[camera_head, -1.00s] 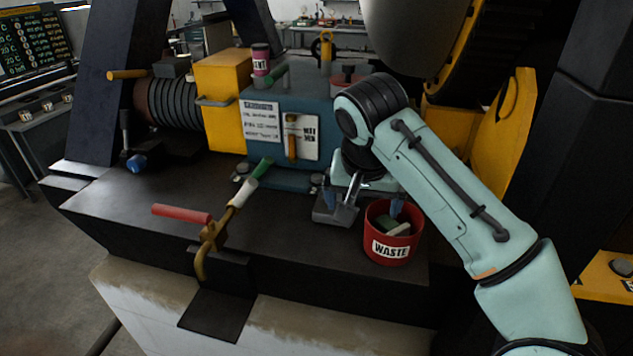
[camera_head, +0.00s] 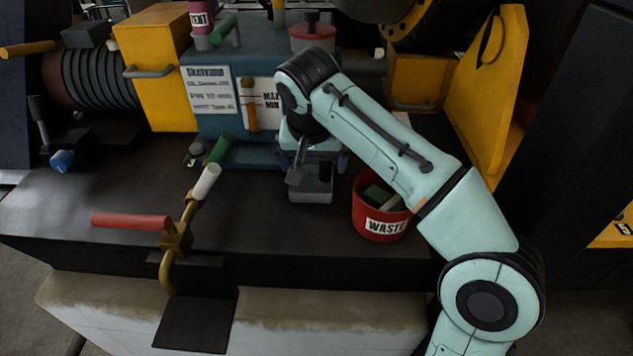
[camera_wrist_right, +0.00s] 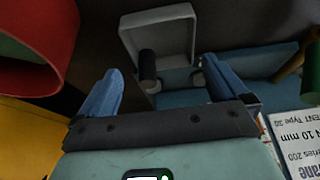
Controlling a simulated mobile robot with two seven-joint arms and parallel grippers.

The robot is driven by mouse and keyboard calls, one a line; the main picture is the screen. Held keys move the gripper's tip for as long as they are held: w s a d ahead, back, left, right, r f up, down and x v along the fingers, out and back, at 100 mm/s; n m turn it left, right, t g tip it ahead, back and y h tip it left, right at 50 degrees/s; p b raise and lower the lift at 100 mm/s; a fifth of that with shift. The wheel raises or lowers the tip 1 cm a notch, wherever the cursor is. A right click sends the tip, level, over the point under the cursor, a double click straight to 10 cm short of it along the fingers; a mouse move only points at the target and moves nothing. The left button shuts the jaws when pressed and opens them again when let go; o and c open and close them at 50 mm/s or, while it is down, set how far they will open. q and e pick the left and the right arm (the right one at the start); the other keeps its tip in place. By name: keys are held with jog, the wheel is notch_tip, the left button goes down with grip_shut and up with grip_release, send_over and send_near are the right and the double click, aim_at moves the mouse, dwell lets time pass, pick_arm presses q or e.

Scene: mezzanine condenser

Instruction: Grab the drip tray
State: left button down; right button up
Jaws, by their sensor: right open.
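The drip tray (camera_head: 311,196) is a small grey open square tray. It sits on the dark bench top in front of the blue-grey block, beside the waste bin. It also shows in the right wrist view (camera_wrist_right: 126,40), with a dark cylindrical stub at its near edge. My right gripper (camera_wrist_right: 163,85) is open with two blue fingers and nothing between them. The tray lies beyond the fingertips, roughly in line with the gap. In the head view my right gripper (camera_head: 318,162) is partly hidden by its wrist, at the tray's back. My left gripper is out of view.
A red waste bin (camera_head: 377,228) with items inside stands close to the tray's right. A brass valve (camera_head: 176,240) with a red lever (camera_head: 131,221) stands at the front left. The blue-grey block (camera_head: 215,125) is behind. The bench between valve and tray is clear.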

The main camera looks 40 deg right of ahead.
aim_at(312, 180)
jog(key=shift+b+x, duration=0.45)
jog(key=shift+x, duration=2.25)
jog(key=shift+a, duration=0.2)
jog(key=c, duration=0.8)
